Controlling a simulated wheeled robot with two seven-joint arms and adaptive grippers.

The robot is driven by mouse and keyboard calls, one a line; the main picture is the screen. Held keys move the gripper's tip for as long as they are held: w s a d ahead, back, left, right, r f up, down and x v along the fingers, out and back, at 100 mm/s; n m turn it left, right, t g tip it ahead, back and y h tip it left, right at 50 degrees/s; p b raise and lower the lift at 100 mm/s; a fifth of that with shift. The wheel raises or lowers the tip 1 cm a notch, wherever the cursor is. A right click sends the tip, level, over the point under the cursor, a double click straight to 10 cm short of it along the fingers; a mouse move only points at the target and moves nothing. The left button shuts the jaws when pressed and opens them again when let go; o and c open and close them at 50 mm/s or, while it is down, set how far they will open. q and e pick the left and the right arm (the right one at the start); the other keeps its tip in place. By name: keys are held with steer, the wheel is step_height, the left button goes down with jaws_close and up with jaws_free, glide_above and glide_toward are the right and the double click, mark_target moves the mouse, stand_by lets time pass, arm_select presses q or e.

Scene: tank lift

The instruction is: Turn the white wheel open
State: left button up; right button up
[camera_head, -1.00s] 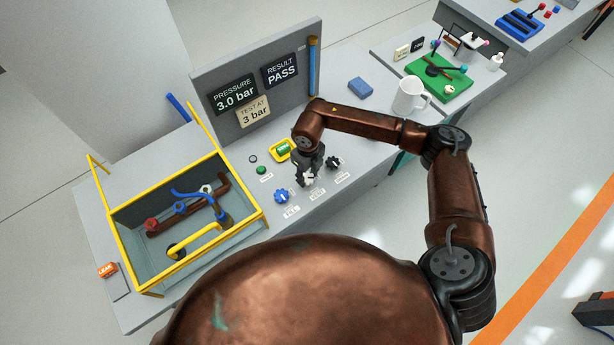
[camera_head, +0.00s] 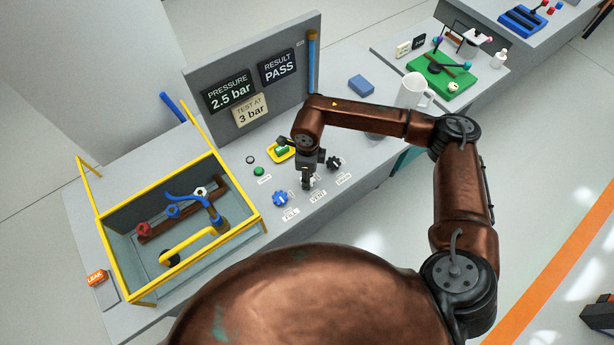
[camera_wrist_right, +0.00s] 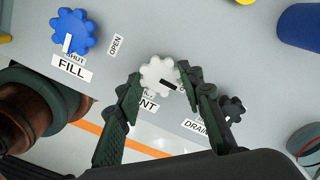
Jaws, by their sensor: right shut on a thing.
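The white wheel (camera_wrist_right: 158,76) is a scalloped knob with a black mark, which points to the lower right in the right wrist view. The VENT label (camera_wrist_right: 146,104) lies beside it, partly covered. My right gripper (camera_wrist_right: 160,82) is shut on the white wheel, one finger on each side. In the head view my right gripper (camera_head: 307,182) hangs down over the knob row and largely hides the wheel. The pressure panel (camera_head: 229,94) reads 2.5 bar. My left gripper is not in view.
The blue FILL wheel (camera_wrist_right: 73,33) and the black DRAIN wheel (camera_wrist_right: 232,108) flank the white wheel closely. The yellow-framed tank (camera_head: 180,225) stands left. A white mug (camera_head: 412,92) stands behind my right arm. The result panel (camera_head: 279,67) reads PASS.

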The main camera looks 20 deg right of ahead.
stand_by(0.4)
steer(key=o, duration=1.2)
steer(key=shift+c, duration=0.2)
step_height(320, 180, up, 12)
